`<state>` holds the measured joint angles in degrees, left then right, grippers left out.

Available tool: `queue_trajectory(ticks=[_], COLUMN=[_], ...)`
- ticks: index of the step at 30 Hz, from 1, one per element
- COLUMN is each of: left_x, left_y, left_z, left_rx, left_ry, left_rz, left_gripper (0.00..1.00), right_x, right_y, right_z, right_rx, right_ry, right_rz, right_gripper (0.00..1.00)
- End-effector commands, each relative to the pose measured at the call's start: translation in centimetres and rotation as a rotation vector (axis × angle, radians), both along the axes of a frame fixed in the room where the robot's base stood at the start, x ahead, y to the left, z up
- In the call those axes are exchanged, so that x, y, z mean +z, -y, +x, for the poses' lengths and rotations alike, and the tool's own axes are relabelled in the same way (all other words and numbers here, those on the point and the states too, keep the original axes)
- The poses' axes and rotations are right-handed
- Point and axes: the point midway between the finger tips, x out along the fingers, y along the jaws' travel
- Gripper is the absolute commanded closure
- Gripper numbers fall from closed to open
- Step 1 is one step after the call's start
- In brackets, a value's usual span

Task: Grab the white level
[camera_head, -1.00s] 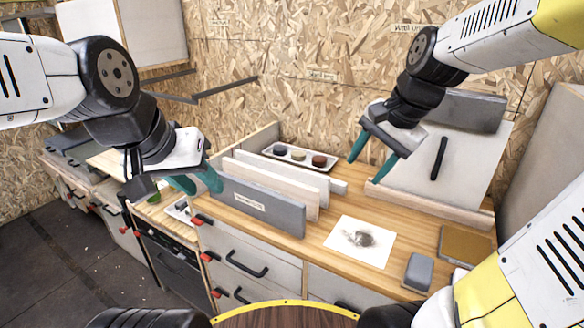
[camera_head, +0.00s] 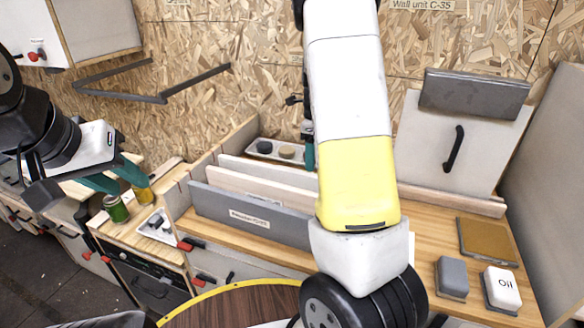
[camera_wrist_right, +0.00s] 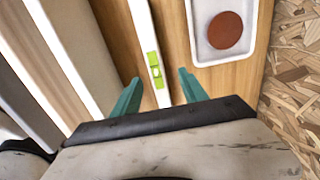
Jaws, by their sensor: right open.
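The white level (camera_wrist_right: 153,66) shows in the right wrist view as a narrow white bar with a green vial. It runs between the two teal fingers of my right gripper (camera_wrist_right: 161,90), which is open and does not touch it visibly. In the head view my right gripper (camera_head: 309,155) is mostly hidden behind my own right arm, with only a bit of teal showing. The arm also covers the right ends of the boards there. My left gripper (camera_head: 131,182) is open and empty at the left, above the side counter.
A grey board (camera_head: 245,216) and pale boards stand upright in front of the level. A white tray (camera_head: 262,147) with round pucks lies behind it, near the chipboard wall. Grey block (camera_head: 452,277) and Oil block (camera_head: 502,288) sit at right.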

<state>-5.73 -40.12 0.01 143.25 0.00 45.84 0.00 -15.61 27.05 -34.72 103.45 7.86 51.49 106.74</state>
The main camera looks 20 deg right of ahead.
Motion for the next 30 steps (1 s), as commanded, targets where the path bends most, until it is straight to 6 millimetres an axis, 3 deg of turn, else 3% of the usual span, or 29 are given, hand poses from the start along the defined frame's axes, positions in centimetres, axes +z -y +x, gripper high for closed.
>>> queue_trajectory(ticks=[12,22,30], left_x=[0.0,0.0,0.0], left_y=[0.0,0.0,0.0], left_z=[0.0,0.0,0.0], left_rx=[0.0,0.0,0.0], left_ry=[0.0,0.0,0.0], left_rz=[0.0,0.0,0.0], left_gripper=[0.64,0.64,0.64], right_x=[-5.6,-6.3,-6.3], right_y=[-0.5,-0.5,-0.5], right_z=[-0.5,-0.4,-0.4], right_rx=[0.002,0.003,0.004], right_ry=[-0.003,0.001,0.001], right_rz=[0.001,0.001,0.001], right_gripper=[0.49,0.49,1.0])
